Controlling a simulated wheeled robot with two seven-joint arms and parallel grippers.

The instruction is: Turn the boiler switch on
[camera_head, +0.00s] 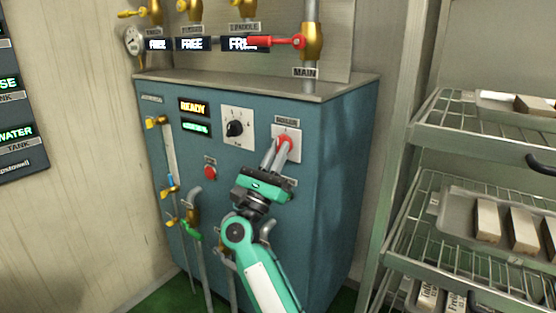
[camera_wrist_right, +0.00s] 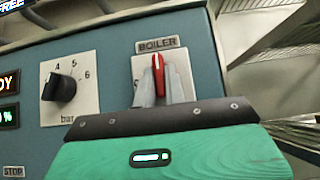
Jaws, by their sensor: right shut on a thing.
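The boiler switch (camera_head: 286,143) is a red handle on a pale plate, under a label reading BOILER, on the front of the blue-green cabinet (camera_head: 338,150). In the right wrist view the red handle (camera_wrist_right: 158,66) stands roughly upright on its plate. My right gripper (camera_head: 279,150) is at the switch, with its two grey fingers on either side of the red handle, shut on it. The fingers (camera_wrist_right: 160,85) hide the lower part of the plate. My left gripper is in neither view.
A black pressure dial (camera_head: 235,129) and a lit READY display (camera_head: 194,107) are left of the switch. A red button (camera_head: 210,172) is lower left. Above are pipes and a red MAIN valve lever (camera_head: 285,41). A wire rack (camera_head: 440,130) with trays stands at right.

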